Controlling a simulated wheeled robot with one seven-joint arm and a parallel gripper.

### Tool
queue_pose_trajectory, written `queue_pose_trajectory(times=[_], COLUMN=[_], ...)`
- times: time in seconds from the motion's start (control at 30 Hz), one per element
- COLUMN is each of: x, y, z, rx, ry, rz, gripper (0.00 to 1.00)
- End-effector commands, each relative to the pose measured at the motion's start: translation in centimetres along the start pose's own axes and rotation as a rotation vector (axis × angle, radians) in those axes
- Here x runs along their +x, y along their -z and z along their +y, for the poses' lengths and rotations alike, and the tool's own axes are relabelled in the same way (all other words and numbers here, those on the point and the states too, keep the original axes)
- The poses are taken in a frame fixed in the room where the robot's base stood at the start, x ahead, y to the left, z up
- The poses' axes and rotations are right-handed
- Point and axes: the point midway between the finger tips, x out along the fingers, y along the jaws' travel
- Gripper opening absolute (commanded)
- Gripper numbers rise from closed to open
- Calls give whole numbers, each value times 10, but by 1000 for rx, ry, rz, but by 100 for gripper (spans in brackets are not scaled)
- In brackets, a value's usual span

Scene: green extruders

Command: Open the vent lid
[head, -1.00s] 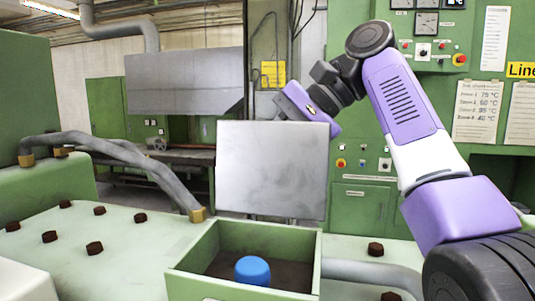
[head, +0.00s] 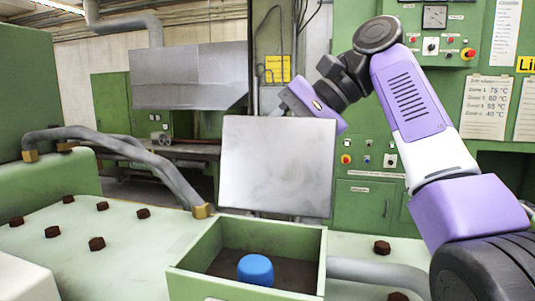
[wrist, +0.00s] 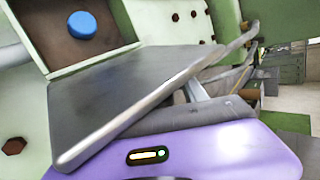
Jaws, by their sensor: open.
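The vent lid (head: 277,168) is a flat light-grey panel. In the head view it stands up at the back of an open green box (head: 296,238), so the box's inside shows. A blue cap (head: 255,270) is in the box. In the wrist view the lid (wrist: 125,95) crosses the middle as a dark plate, with the box and blue cap (wrist: 82,25) at upper left. My gripper (head: 278,110) is at the lid's top edge, partly hidden behind it. It is open and I see nothing held. I cannot tell whether it touches the lid.
Grey hoses (head: 125,152) run to the box's left side, and a grey pipe (head: 375,272) leaves on its right. Dark bolts (head: 97,244) dot the pale green top. A green control cabinet (head: 365,195) stands behind on the right.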

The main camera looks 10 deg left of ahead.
Motion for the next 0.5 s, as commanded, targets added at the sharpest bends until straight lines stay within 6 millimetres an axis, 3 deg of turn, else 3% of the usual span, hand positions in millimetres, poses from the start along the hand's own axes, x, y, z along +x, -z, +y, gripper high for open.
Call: queue_pose_trajectory(times=[0.17,0.5], x=[-12,-65], y=[0,0], z=[0,0], rx=[0,3], ry=[0,-1], rz=[1,2], gripper=[50,50])
